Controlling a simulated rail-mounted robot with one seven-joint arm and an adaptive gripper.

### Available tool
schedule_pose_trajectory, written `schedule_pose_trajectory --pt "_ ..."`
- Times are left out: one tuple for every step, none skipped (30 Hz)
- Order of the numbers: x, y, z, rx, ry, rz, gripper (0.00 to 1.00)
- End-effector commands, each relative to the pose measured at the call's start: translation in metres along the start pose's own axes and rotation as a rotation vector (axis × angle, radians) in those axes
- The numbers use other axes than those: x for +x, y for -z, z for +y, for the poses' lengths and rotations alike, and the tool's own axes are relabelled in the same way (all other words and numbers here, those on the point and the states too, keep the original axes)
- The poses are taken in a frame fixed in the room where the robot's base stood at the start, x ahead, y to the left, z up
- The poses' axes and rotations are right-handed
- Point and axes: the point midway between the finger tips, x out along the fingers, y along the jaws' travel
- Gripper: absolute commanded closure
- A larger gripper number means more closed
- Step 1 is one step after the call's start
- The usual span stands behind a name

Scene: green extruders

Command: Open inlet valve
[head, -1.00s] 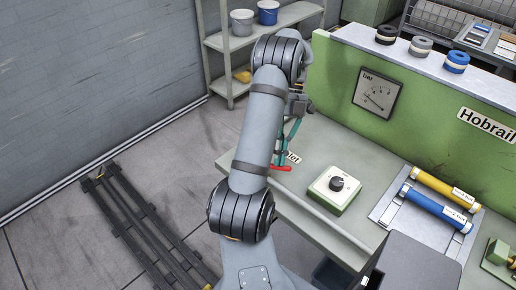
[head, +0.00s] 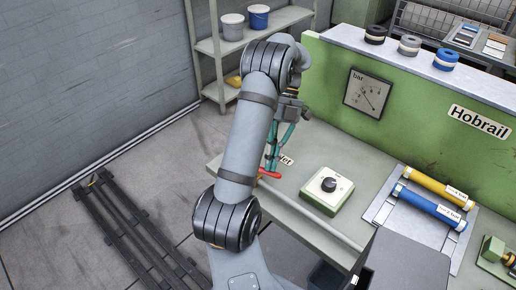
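The inlet valve's red handle (head: 269,174) shows at the left part of the grey-green bench top, beside a white label (head: 287,161) of which only "let" can be read. The valve body is hidden behind my arm. My gripper (head: 272,164), with teal fingers, points down just above and behind the red handle. The fingertips are small and partly covered, so I cannot tell whether they touch or grip the handle. A pressure gauge (head: 367,93) marked "bar" is on the green panel.
A control box (head: 327,191) with a black knob sits right of the handle. Yellow (head: 439,187) and blue (head: 430,206) cylinders lie on a plate further right. The green panel (head: 420,125) rises behind. A shelf (head: 250,38) with buckets stands at the back left.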

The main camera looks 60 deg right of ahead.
Motion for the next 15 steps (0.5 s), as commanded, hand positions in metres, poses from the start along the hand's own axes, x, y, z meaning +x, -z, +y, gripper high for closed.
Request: schedule_pose_trajectory --pt "0.001 0.0 0.0 -0.001 0.001 0.003 1.0" --pt "0.001 0.0 0.0 -0.002 0.001 0.003 1.0" --pt "0.001 0.0 0.0 -0.002 0.001 0.003 1.0" --pt "0.001 0.0 0.001 -0.002 0.001 0.003 1.0" --pt "0.001 0.0 0.001 -0.002 0.001 0.003 1.0" --pt "0.001 0.0 0.002 -0.002 0.001 0.003 1.0" --pt "0.001 0.0 0.003 -0.002 0.001 0.002 1.0" --pt "0.001 0.0 0.004 -0.003 0.001 0.002 1.0" --pt "0.002 0.001 0.006 -0.003 0.001 0.002 1.0" --pt "0.002 0.001 0.007 -0.003 0.001 0.002 1.0" --pt "0.002 0.001 0.009 -0.003 0.001 0.002 1.0" --pt "0.002 0.001 0.011 -0.003 0.001 0.002 1.0" --pt "0.002 0.001 0.012 -0.004 0.0 0.002 1.0" --pt "0.002 0.002 0.014 -0.004 0.0 0.002 1.0" --pt "0.002 0.002 0.015 -0.004 0.0 0.002 1.0"
